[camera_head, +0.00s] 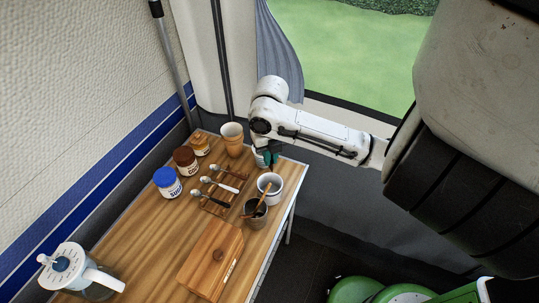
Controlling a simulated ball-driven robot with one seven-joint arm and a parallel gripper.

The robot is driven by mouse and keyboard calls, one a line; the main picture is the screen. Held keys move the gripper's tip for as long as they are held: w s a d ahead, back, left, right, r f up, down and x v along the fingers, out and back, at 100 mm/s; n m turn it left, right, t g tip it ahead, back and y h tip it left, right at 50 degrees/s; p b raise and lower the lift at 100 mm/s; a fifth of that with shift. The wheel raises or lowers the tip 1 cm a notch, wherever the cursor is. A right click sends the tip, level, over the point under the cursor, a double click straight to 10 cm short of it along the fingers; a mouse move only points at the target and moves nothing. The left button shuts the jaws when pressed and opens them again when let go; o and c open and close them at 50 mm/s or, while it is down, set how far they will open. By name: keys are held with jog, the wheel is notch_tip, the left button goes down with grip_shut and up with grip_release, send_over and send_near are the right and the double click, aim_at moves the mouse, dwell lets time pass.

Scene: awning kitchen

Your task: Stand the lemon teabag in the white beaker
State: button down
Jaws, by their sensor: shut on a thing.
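My gripper (266,153) is at the far right end of the wooden table, low over its surface. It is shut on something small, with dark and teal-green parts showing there. I cannot make out the held thing or tell whether it is the lemon teabag. The white beaker (264,184) stands upright at the table's right edge, a little nearer than my gripper and apart from it. Its inside is hard to see. I cannot pick out the lemon teabag elsewhere on the table.
A dark cup (252,218) with a wooden stick stands just in front of the beaker. A rack (217,206) with several spoons, blue-lidded (168,184) and brown-lidded (186,163) jars, tan cups (233,145), a closed wooden box (208,272) and a pitcher (76,266) crowd the table (150,240).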

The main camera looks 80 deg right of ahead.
aim_at(270, 169)
jog(key=shift+f+b, duration=1.9)
jog(key=shift+f, duration=1.2)
jog(key=shift+f+b, duration=2.75)
jog(key=shift+f, duration=0.15)
jog(key=c, duration=1.1)
grip_release()
notch_tip(270, 169, up, 11)
jog(key=shift+f, duration=0.1)
